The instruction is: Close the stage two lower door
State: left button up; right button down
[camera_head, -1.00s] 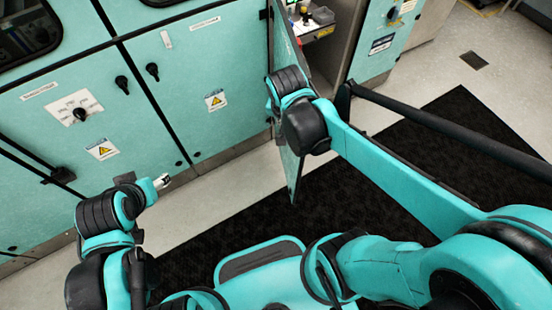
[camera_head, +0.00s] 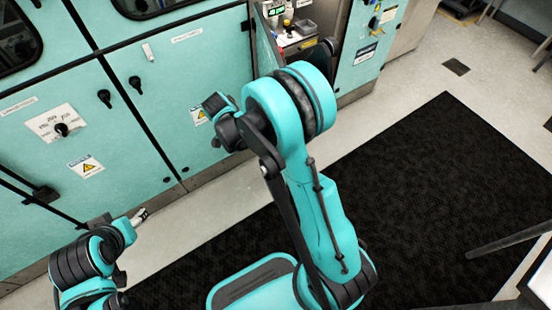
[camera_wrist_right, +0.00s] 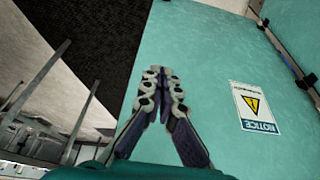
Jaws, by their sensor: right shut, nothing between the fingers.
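A teal cabinet door (camera_head: 264,42) stands swung out beside an open compartment in the head view. My right arm hides its lower part. In the right wrist view a large teal panel (camera_wrist_right: 225,60) with a yellow-triangle notice label fills the middle and right. I cannot tell for certain whether it is this door's face. My right gripper (camera_wrist_right: 166,72) is shut and empty in front of that panel; contact cannot be judged. In the head view its fingers are hidden by my arm. My left gripper (camera_head: 140,216) is low at the left, apart from the cabinets; its finger opening is unclear.
The open compartment (camera_head: 300,28) holds small equipment. Shut teal doors with black knobs (camera_head: 135,84) line the left. A dark mat (camera_head: 440,190) covers the floor at the right and is mostly clear. A dark bar (camera_head: 510,240) crosses the mat's right edge.

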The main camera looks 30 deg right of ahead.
jog(key=s+d+f+b, duration=0.2)
jog(key=d+f+b, duration=0.3)
jog(key=d+f, duration=0.2)
jog(key=shift+b+x, duration=0.35)
jog(key=shift+x, duration=0.85)
jog(key=shift+a+f, duration=0.1)
jog(key=shift+a, duration=0.05)
